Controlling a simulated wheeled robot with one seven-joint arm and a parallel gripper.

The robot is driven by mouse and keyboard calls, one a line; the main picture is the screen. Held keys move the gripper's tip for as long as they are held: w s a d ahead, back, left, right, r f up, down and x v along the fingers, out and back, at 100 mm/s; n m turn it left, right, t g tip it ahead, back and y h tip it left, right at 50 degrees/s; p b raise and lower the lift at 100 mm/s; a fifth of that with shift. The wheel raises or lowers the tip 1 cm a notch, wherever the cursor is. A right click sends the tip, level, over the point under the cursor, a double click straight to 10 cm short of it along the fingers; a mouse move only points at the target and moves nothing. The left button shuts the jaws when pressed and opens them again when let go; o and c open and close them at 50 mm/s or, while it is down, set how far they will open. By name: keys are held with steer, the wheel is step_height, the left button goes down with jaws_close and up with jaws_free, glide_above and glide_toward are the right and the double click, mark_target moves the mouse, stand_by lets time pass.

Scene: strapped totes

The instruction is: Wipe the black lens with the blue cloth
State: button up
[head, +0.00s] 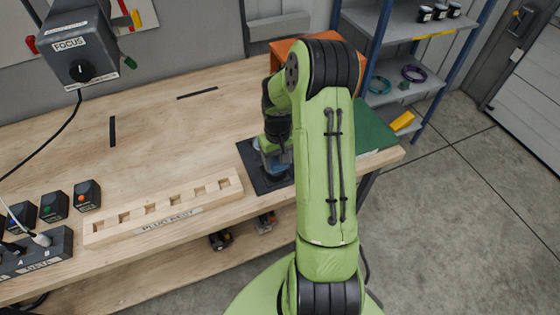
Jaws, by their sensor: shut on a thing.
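My gripper (275,160) points down over a dark mat (247,153) near the front of the wooden bench, largely screened by my own green arm. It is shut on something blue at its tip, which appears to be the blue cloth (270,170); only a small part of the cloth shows. I cannot pick out the black lens; it may be hidden under the gripper and cloth or behind my arm. I cannot tell whether the cloth touches anything below it.
A wooden plug rest (165,212) lies left of the mat. Small button boxes (54,207) and a socket block (35,258) sit further left. A FOCUS box (80,50) stands at back left. An orange box (283,48) and green mat (372,128) flank my arm. The bench's middle left is clear.

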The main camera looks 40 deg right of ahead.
mark_target(278, 161)
step_height(278, 161, up, 3)
steer(key=shift+a+p, duration=0.1)
steer(key=shift+p, duration=0.65)
steer(key=shift+r+p, duration=0.65)
steer(key=shift+r, duration=0.25)
